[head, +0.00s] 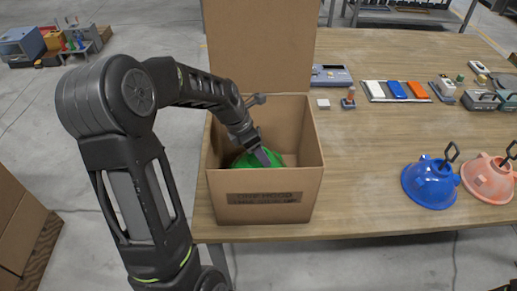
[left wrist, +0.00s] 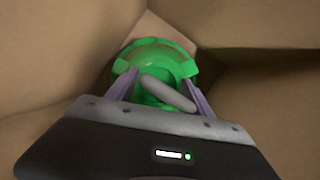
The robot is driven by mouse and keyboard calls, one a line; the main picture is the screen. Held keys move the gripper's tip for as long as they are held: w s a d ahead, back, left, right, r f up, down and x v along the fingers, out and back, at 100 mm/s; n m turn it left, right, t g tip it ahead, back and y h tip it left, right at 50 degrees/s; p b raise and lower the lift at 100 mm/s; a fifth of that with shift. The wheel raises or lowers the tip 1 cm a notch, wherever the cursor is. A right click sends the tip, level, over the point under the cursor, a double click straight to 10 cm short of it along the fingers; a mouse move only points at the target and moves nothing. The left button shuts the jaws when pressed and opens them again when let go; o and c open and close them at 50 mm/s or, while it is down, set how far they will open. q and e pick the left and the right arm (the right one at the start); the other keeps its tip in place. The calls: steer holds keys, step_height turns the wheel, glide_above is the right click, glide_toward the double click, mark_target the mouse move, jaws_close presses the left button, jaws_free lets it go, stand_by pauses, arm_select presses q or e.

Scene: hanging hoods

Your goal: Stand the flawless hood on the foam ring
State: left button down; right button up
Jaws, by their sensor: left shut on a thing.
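A green hood (head: 245,160) sits low inside an open cardboard box (head: 265,211) on the table. In the left wrist view the green hood (left wrist: 153,53) shows beyond the fingers, with a pale grey bar across it. My left gripper (head: 263,157) reaches down into the box and is shut on the green hood; its two purple fingers (left wrist: 162,92) stand either side of the bar. A blue hood (head: 428,184) and a pink-orange hood (head: 488,180), each with a dark hook on top, stand at the table's right. I cannot make out a foam ring. My right gripper is out of view.
The box walls stand close around my left gripper, and a tall flap (head: 260,45) rises behind it. Several small parts and a tray (head: 396,92) lie along the table's back. The table (head: 365,190) is clear between the box and the blue hood.

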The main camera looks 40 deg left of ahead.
arm_select(q)
steer(key=shift+f+b, duration=0.35)
steer(key=shift+f, duration=0.2)
stand_by(0.4)
steer(key=shift+c, duration=1.5)
jaws_free()
steer(key=shift+v, duration=3.95)
